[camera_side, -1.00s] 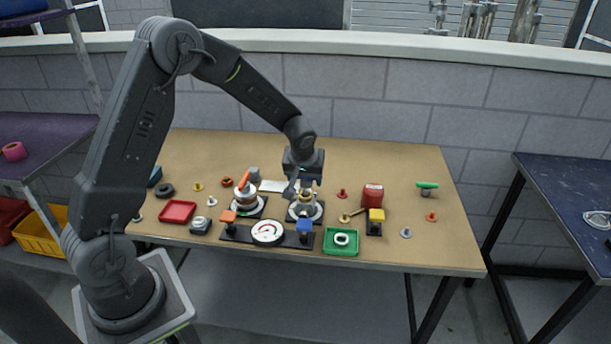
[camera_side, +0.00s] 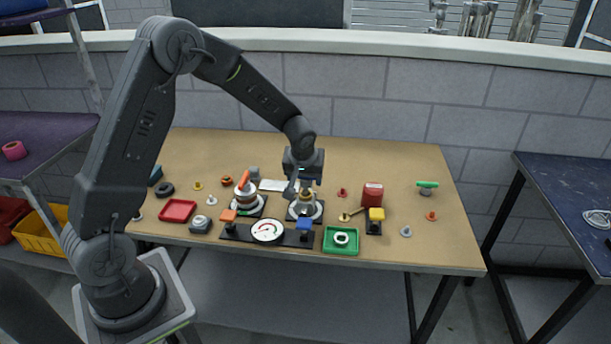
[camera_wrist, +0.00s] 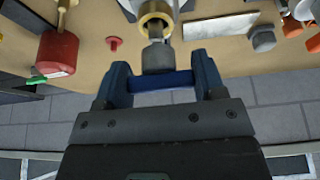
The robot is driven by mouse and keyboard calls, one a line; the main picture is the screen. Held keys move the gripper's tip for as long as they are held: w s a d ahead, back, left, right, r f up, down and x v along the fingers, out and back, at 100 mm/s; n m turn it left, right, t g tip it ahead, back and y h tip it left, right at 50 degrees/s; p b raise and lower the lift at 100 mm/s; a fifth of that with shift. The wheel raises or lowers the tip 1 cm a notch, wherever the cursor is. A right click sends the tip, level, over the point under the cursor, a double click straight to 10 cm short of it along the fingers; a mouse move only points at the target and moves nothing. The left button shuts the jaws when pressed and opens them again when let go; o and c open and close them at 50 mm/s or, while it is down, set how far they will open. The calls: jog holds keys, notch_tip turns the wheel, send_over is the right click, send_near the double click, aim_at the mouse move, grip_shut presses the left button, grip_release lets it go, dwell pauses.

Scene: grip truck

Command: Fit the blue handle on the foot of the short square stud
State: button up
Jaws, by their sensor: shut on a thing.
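My gripper (camera_side: 304,187) is low over the right-hand valve (camera_side: 305,209), which stands on a dark base plate. In the wrist view my gripper (camera_wrist: 159,75) is shut on the blue handle (camera_wrist: 160,83), a bar lying crosswise between the two fingers. The short grey square stud (camera_wrist: 157,57) rises from a brass ring (camera_wrist: 155,22) and lies right against the handle in that view. I cannot tell whether the handle is seated on the stud or only touching it. In the side view the fingers hide the handle.
A second valve with an orange handle (camera_side: 242,181) stands close on the left. A gauge panel (camera_side: 267,232) and a green tray (camera_side: 341,251) are in front. A red block (camera_side: 372,194) and small knobs lie to the right.

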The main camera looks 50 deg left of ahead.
jog(key=shift+f, duration=1.4)
dwell(1.4)
jog(key=o, duration=1.2)
jog(key=shift+c, duration=0.2)
jog(key=shift+r, duration=0.1)
jog(key=shift+r, duration=3.65)
